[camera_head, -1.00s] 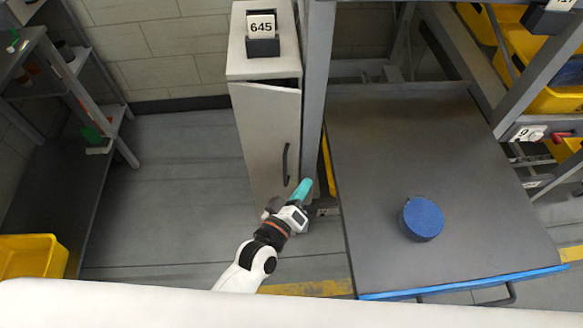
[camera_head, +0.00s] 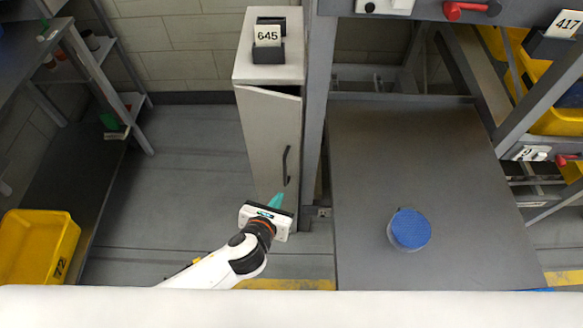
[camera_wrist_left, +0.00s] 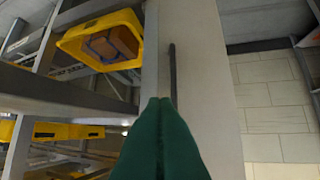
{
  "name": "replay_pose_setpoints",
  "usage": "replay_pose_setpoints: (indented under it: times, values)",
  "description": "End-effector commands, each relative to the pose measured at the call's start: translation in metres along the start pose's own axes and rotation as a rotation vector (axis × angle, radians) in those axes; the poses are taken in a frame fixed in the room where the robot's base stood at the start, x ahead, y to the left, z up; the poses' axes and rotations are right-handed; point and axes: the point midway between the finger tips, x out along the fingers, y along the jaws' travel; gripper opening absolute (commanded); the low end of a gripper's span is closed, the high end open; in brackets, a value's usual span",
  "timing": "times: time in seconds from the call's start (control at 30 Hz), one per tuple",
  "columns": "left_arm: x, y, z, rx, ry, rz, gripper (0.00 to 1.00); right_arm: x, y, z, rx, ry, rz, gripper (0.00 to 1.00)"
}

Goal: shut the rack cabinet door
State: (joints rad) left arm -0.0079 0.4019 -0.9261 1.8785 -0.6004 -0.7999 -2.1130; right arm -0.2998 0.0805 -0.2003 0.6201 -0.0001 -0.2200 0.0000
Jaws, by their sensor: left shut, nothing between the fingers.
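The rack cabinet (camera_head: 268,60) is a narrow grey cabinet with a 645 label on top. Its door (camera_head: 265,130) stands slightly ajar, with a dark gap along its top edge. The door has a dark vertical handle (camera_head: 286,165). My left gripper (camera_head: 276,201) has teal fingers, shut and empty, in front of the lower part of the door, below the handle. In the left wrist view the shut fingers (camera_wrist_left: 161,135) point at the door face (camera_wrist_left: 200,70), just by the handle (camera_wrist_left: 173,72). Whether they touch the door I cannot tell. My right gripper is not in view.
A dark table (camera_head: 420,180) with a blue round object (camera_head: 409,229) stands right of the cabinet, beside a rack post (camera_head: 314,110). A yellow bin (camera_head: 38,247) and shelving are at the left. The floor left of the cabinet is clear.

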Motion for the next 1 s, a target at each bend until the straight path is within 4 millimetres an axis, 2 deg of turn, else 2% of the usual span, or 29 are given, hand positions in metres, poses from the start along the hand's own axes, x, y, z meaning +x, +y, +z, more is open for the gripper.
replay_pose_setpoints:
  times: [0.17,0.57,0.6,0.8,1.0]
  values:
    - [0.019,-0.001,0.000,0.012,0.001,-0.006,0.00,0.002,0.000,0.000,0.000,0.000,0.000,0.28]
    - [0.102,0.000,0.001,0.006,0.000,-0.003,0.00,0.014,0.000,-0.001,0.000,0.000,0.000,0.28]
    - [0.107,0.000,-0.005,0.006,0.001,-0.003,0.00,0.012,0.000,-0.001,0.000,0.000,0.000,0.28]
    - [0.128,0.000,-0.016,0.006,-0.001,-0.002,0.00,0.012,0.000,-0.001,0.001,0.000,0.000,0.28]
    - [0.134,0.000,-0.020,0.007,0.000,0.000,0.00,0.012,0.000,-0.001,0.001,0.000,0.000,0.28]
